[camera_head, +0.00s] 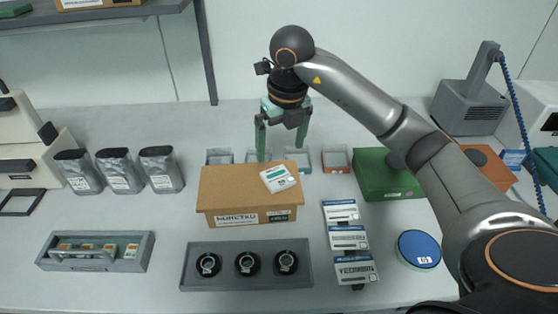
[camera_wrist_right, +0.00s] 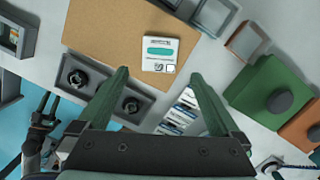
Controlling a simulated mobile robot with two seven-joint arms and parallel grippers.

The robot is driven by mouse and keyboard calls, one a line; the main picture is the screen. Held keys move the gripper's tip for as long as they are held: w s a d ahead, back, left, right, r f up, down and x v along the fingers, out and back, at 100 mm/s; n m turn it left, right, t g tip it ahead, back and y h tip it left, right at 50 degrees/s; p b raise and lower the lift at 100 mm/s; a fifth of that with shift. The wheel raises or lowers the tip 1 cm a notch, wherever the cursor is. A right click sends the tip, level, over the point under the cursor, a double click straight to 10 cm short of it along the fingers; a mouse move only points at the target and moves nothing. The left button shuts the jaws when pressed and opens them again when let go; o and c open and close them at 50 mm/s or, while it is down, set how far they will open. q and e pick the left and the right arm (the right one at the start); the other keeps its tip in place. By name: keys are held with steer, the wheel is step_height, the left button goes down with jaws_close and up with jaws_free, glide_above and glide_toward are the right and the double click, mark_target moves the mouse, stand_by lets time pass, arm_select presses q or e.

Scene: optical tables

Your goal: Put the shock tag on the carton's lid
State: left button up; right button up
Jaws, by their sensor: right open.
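The brown carton (camera_head: 232,184) stands closed in the middle of the table. The shock tag (camera_head: 278,178), a small white card with a green mark, lies on its lid near the right side. It also shows on the lid (camera_wrist_right: 100,30) in the right wrist view, where the tag (camera_wrist_right: 158,52) is fully visible. My right gripper (camera_head: 281,152) is open and empty, above and behind the carton. In its wrist view the tag appears just beyond and between the fingertips, apart from them. My left gripper (camera_wrist_right: 43,112) seems to show small at the lower left there, its jaws unclear.
A grey tray (camera_head: 246,276) with round black parts stands in front of the carton. Labelled packets (camera_head: 348,240) and a blue round tin (camera_head: 419,249) lie right. A green box (camera_head: 385,178) and small open bins (camera_head: 335,159) stand behind. Silver pouches (camera_head: 120,170) stand left.

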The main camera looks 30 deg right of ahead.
steer(key=shift+s+r+p, duration=0.15)
steer(key=shift+r+p, duration=0.1)
steer(key=shift+r, duration=0.55)
steer(key=shift+s+r+p, duration=0.1)
steer(key=shift+r+p, duration=0.1)
steer(key=shift+r, duration=0.55)
